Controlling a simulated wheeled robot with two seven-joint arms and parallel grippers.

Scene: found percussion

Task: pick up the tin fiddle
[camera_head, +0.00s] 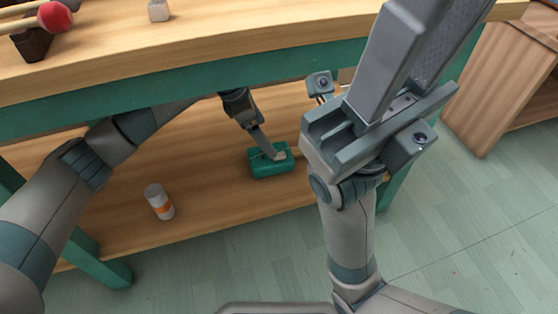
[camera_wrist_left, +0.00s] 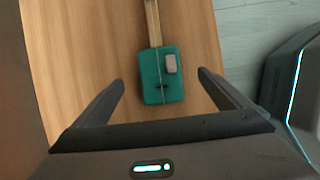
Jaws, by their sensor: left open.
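The tin fiddle, a teal tin body (camera_head: 272,166) with a pale block on its face, lies on the lower wooden shelf under the bench. In the left wrist view its body (camera_wrist_left: 152,84) is centred, with a string along it and a wooden neck (camera_wrist_left: 153,22) running toward the top edge. My left gripper (camera_head: 270,150) reaches under the bench top to the tin. Its open fingers (camera_wrist_left: 160,83) show one to each side of the body, with gaps and nothing between them gripped. My right gripper (camera_head: 400,85) is raised at the right, near the bench front; its jaw gap is unclear.
The green-edged bench top (camera_head: 270,50) hangs over the shelf (camera_head: 120,215). A white and orange bottle (camera_head: 159,201) stands left of the fiddle. A wooden cabinet (camera_head: 490,85) stands right.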

